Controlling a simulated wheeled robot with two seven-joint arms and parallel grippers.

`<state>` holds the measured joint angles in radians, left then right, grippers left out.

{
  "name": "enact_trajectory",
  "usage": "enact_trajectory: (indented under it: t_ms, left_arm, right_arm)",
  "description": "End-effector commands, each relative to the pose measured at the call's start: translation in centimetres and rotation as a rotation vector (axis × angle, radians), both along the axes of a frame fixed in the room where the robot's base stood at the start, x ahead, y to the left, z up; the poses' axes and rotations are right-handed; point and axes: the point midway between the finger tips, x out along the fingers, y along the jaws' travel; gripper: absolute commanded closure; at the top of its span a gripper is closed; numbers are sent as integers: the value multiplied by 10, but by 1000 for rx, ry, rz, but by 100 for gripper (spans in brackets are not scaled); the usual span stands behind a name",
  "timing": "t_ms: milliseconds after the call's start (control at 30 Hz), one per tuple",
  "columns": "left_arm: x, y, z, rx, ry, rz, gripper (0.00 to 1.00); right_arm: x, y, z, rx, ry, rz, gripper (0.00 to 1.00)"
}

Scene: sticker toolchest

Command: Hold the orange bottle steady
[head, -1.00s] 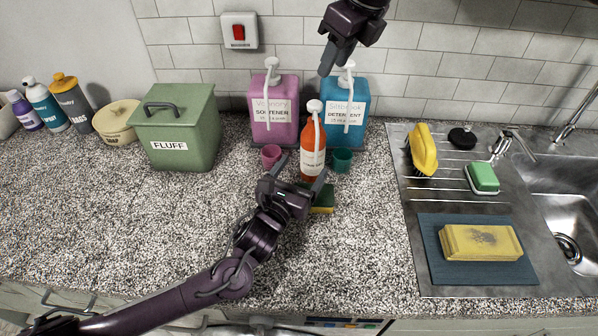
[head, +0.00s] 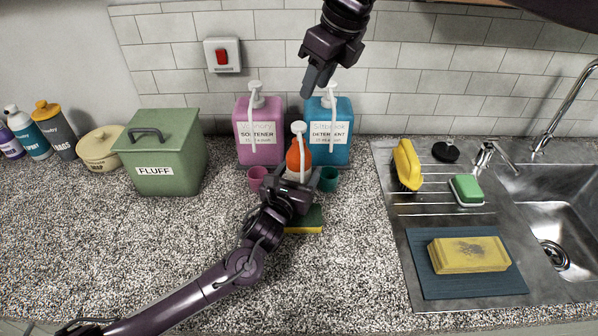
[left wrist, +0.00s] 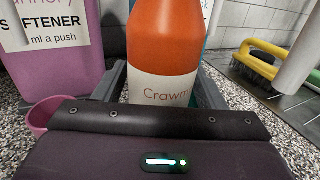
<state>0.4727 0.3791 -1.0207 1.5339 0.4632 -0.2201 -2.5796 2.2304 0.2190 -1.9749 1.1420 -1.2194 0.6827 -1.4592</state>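The orange bottle (head: 296,159) stands upright on the counter, its white pump on top. In the head view my left gripper (head: 297,186) hides its lower part. The bottle's base is hidden behind the palm.
The pink softener bottle (head: 260,158) stands behind left. A pink cup (head: 256,178) and a teal cup (head: 328,179) flank the orange bottle. A sponge (head: 308,221) lies in front. A green FLUFF box (head: 165,165) stands left, the sink (head: 560,235) right. The front-left counter is clear.

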Motion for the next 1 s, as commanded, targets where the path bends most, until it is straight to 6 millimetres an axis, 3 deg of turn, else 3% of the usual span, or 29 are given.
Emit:
enact_trajectory:
  t_ms: [33,300,533,600,1000]
  left_arm:
    - [0,0,0,0,0,0,42]
    - [0,0,0,0,0,0,75]
    - [0,0,0,0,0,0,75]
    - [0,0,0,0,0,0,75]
    - [0,0,0,0,0,0,75]
  right_arm:
    - [0,0,0,0,0,0,64]
    - [0,0,0,0,0,0,65]
    - [1,2,0,27,31,-110,95]
    - [2,4,1,53,60,-210,100]
    - [11,15,3,264,317,-1065,100]
